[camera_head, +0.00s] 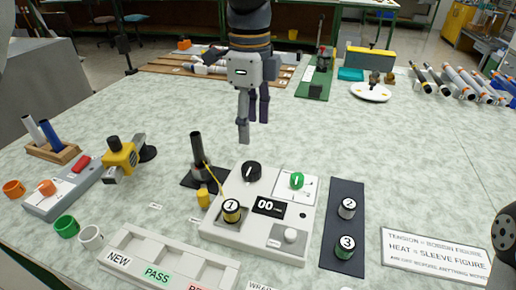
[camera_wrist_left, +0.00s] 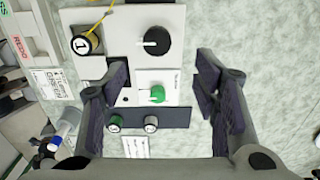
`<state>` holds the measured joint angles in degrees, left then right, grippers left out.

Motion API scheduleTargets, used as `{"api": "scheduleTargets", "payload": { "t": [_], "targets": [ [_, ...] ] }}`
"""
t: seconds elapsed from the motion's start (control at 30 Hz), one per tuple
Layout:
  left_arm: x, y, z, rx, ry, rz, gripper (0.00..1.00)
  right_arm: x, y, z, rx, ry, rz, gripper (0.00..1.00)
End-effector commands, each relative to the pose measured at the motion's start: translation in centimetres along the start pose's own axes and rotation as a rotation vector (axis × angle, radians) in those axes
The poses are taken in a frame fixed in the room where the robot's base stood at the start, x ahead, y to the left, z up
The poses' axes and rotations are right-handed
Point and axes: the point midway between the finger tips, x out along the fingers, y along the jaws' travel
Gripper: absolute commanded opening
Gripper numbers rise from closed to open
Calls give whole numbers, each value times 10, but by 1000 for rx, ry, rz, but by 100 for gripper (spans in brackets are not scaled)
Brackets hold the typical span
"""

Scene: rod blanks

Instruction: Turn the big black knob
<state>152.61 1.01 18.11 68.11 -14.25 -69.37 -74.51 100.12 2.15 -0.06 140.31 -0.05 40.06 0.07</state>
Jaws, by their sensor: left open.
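The big black knob (camera_head: 251,171) sits at the back of the white control box (camera_head: 227,180), with a white pointer mark on it. It also shows in the left wrist view (camera_wrist_left: 155,41), its mark pointing left. My left gripper (camera_head: 254,125) is open and empty, fingers pointing down. It hangs above and behind the knob, apart from it. In the left wrist view the knob lies ahead of the gap between the open fingers (camera_wrist_left: 163,80). My right gripper is not in view.
The box also has a smaller green knob (camera_head: 297,180), a display (camera_head: 269,207) and a numbered cylinder (camera_head: 232,210). A black stand (camera_head: 197,150) is left of the box. A dark mat (camera_head: 343,208) with two numbered cylinders is right.

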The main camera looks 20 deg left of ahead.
Motion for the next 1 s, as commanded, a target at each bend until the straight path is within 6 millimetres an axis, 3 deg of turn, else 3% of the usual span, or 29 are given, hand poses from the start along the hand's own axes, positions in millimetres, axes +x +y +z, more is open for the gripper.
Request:
{"api": "scheduleTargets", "payload": {
  "t": [0.2, 0.4, 0.77, 1.0],
  "targets": [
    [58, 2, 0, 0, -1, 7, 55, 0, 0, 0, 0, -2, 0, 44],
    [96, 1, 0, -1, -1, 4, 55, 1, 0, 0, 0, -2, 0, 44],
    [106, 0, 0, -1, -1, 0, 55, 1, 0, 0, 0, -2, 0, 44],
    [106, 0, 0, -1, 0, 0, 7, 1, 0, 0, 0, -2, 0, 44]
  ]
}}
